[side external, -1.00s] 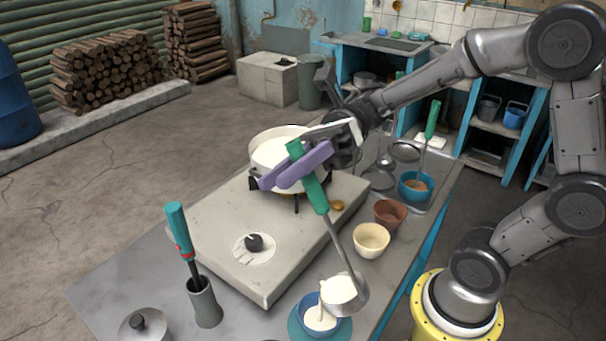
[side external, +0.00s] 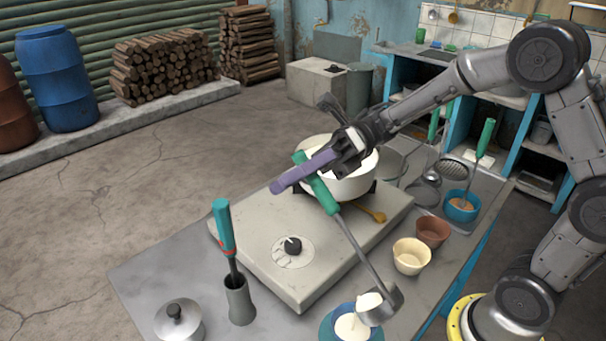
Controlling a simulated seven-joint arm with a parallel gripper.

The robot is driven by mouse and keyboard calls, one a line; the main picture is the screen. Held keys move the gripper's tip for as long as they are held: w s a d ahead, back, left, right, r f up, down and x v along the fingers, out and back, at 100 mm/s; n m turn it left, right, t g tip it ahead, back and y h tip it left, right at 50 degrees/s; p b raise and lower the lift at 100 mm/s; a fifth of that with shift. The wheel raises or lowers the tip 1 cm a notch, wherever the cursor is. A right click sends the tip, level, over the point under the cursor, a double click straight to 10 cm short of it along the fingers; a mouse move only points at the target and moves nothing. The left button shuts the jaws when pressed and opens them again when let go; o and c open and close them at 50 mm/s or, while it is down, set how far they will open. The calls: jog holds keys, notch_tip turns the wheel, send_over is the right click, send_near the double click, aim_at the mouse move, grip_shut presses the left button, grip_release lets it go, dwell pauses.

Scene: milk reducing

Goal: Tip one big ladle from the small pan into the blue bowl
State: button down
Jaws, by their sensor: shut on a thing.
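My gripper (side external: 308,172), with purple fingers, is shut on the green handle of a metal ladle (side external: 388,297). The ladle slants down to the right, and its cup is tilted over the blue bowl (side external: 328,326) at the front edge of the picture. White milk shows in the cup, and a thin white stream runs from its lip into the bowl. The bowl holds white milk, and its lower part is cut off. The white pan (side external: 352,188) stands on the stove behind my gripper, which hides part of it; white shows inside.
The grey stove (side external: 262,240) fills the table's middle. A cream bowl (side external: 411,258) and a brown bowl (side external: 432,231) stand right of the ladle. A holder (side external: 239,300) with a green-handled tool and a lidded pot (side external: 178,322) stand at front left.

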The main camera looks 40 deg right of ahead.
jog(key=w+f+m, duration=0.4)
jog(key=w+f, duration=0.3)
dwell(0.7)
jog(key=shift+w+f, duration=0.1)
dwell(1.4)
